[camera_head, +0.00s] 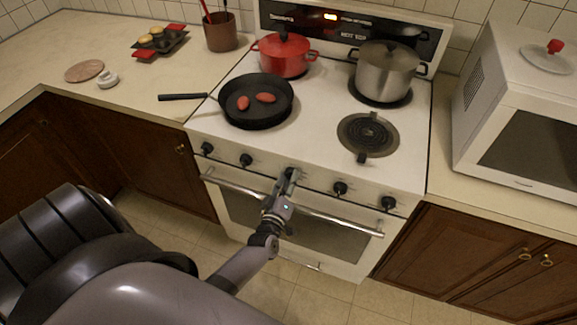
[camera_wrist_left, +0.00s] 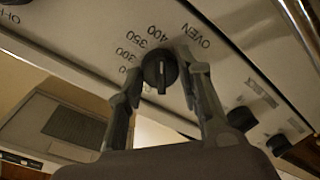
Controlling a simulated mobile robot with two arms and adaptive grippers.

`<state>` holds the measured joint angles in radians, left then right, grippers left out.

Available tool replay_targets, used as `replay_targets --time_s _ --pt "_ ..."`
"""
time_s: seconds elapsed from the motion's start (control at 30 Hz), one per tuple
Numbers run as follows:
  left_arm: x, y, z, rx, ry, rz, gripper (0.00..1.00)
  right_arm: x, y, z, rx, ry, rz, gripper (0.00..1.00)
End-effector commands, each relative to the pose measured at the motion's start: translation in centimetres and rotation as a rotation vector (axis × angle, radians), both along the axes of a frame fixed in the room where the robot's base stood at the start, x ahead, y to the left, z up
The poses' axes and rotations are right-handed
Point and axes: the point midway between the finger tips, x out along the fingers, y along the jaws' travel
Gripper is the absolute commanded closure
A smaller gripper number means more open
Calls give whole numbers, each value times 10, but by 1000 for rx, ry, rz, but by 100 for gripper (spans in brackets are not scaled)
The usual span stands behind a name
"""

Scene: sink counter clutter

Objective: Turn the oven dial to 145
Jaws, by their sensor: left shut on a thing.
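The oven dial (camera_wrist_left: 160,72) is a black round knob on the stove's front panel, in the middle of the left wrist view. The word OVEN and the numbers 400, 350 and 300 are printed around it. The dial's pale line points down in that picture; the exact setting cannot be read. My left gripper (camera_head: 288,176) is at the middle of the stove's front panel, and its fingers (camera_wrist_left: 163,80) are shut on the dial from both sides. In the head view the gripper covers most of the dial. My right gripper is not in view.
Other black knobs (camera_head: 246,160) line the panel on both sides. The oven door handle (camera_head: 340,222) runs just below. A pan (camera_head: 257,101), a red pot (camera_head: 284,55) and a steel pot (camera_head: 385,72) stand on the stove. A microwave (camera_head: 535,120) is to the right.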

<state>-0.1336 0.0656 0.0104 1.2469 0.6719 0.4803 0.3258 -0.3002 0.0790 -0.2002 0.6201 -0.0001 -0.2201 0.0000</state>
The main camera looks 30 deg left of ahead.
Motion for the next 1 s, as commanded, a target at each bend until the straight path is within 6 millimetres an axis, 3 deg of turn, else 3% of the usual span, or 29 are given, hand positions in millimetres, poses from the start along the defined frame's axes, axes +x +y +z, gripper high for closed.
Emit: replay_targets --time_s 0.67,0.7,1.0 --pt "0 -1 -1 66 19 -2 95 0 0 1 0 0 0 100" --pt "0 -1 -1 65 19 -2 67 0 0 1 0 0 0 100" --pt "0 0 -1 65 17 0 47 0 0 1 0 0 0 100"
